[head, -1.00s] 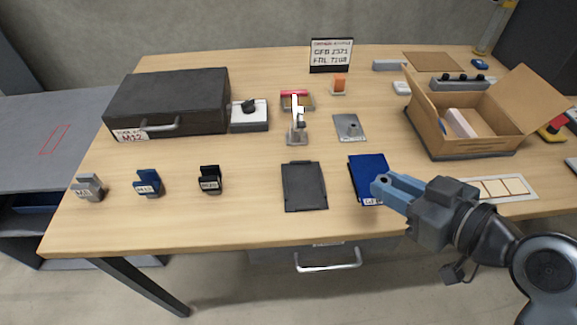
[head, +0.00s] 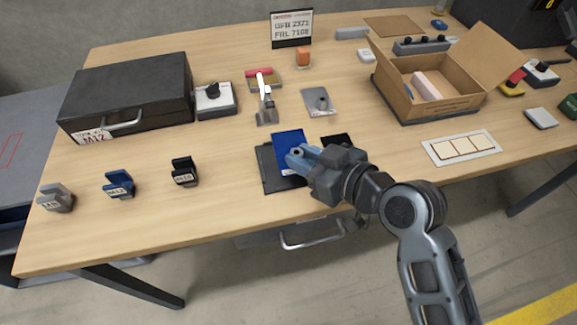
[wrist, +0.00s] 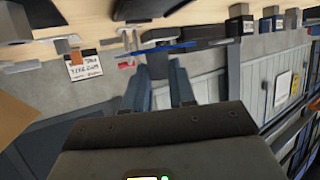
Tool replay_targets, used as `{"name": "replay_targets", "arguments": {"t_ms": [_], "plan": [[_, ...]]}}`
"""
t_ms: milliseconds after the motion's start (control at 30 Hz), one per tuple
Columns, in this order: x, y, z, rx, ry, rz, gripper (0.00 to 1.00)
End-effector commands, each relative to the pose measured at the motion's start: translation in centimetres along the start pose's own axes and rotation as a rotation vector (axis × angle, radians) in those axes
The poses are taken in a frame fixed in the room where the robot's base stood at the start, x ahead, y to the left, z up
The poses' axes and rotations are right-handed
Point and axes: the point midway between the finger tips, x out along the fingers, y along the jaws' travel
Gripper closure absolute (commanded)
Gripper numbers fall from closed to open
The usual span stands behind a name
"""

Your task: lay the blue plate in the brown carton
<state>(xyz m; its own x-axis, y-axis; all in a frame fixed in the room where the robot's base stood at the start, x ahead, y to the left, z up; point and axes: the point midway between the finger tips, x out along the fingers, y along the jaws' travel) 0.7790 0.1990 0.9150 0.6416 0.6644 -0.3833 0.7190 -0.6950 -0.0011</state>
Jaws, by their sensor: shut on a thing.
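The blue plate (head: 289,141) is in the jaws of my gripper (head: 300,157) and overlaps the dark plate in the head view. In the wrist view the blue plate (wrist: 165,49) shows nearly edge-on, as a thin strip at the fingertips of my gripper (wrist: 162,62). My gripper is shut on its near side, and the jaws hide part of it. The brown carton (head: 393,101) stands open to the right and farther back, with its flaps out. A pale block (head: 427,86) and something blue are inside it. The plate is apart from the carton.
A dark plate (head: 268,173) lies under the blue plate in the head view. A black pad (head: 337,141) shows behind my gripper. A grey plate with a knob (head: 318,101) lies between plate and carton. A white framed panel (head: 461,148) lies before the carton.

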Motion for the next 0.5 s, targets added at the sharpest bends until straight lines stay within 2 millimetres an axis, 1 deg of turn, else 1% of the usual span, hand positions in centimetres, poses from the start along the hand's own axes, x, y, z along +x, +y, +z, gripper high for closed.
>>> {"name": "replay_targets", "arguments": {"t_ms": [33, 133, 300, 500], "plan": [[1.0, -0.6, 0.0, -0.001, 0.000, -0.004, 1.00], [2.3, -1.1, 0.3, 0.000, 0.000, -0.003, 1.00], [3.2, -1.5, 0.8, -0.001, 0.000, -0.001, 1.00], [4.2, -1.4, 3.2, 0.000, -0.001, 0.000, 1.00]]}}
